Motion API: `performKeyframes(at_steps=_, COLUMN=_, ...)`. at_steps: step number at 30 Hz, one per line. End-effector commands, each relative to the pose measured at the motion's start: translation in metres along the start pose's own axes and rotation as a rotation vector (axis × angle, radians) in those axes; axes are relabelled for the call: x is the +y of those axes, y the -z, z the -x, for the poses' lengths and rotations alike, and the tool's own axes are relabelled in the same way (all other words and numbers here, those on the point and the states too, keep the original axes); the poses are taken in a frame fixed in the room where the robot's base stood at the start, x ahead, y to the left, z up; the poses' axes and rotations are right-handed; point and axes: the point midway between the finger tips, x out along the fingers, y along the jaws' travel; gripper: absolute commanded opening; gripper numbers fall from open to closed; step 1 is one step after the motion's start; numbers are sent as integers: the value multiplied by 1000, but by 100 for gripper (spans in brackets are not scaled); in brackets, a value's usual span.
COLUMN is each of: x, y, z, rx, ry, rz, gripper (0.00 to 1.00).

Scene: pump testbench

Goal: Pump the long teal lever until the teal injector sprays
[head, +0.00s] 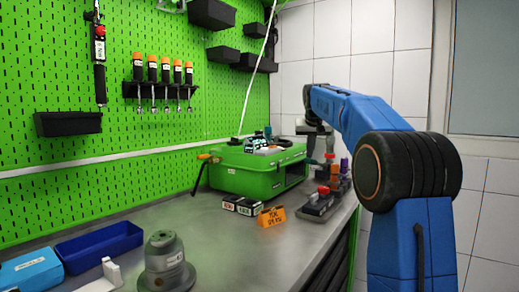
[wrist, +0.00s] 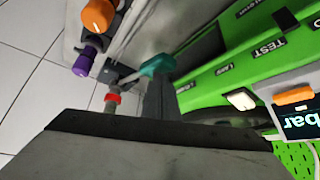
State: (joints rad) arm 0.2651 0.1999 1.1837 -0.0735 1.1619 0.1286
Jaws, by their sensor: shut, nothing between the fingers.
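A teal part (wrist: 157,65) shows near the middle of the wrist view, just beyond my gripper (wrist: 150,122). I cannot tell whether it is the end of the long teal lever or the injector. A small dark teal part (head: 267,130) shows behind the device on the green case in the head view. My gripper is shut and empty; its grey body fills the bottom of the wrist view and hides what lies below. In the head view, my arm's end is above the right end of the green case (head: 245,177). No spray shows.
A block with red, orange and purple knobs (head: 328,188) stands right of the case; orange and purple knobs (wrist: 97,15) also show in the wrist view. An orange sign (head: 271,216) and small boxes (head: 240,205) stand in front. A blue bin (head: 98,247) is at left.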

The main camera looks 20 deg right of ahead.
Motion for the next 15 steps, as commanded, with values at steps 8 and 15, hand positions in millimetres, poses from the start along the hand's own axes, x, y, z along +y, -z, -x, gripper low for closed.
performKeyframes(at_steps=8, x=-1, y=-9, z=-10, rx=-2, ry=0, rz=0, gripper=0)
performKeyframes(at_steps=15, x=-1, y=-16, z=-19, rx=-3, ry=-1, rz=0, gripper=0)
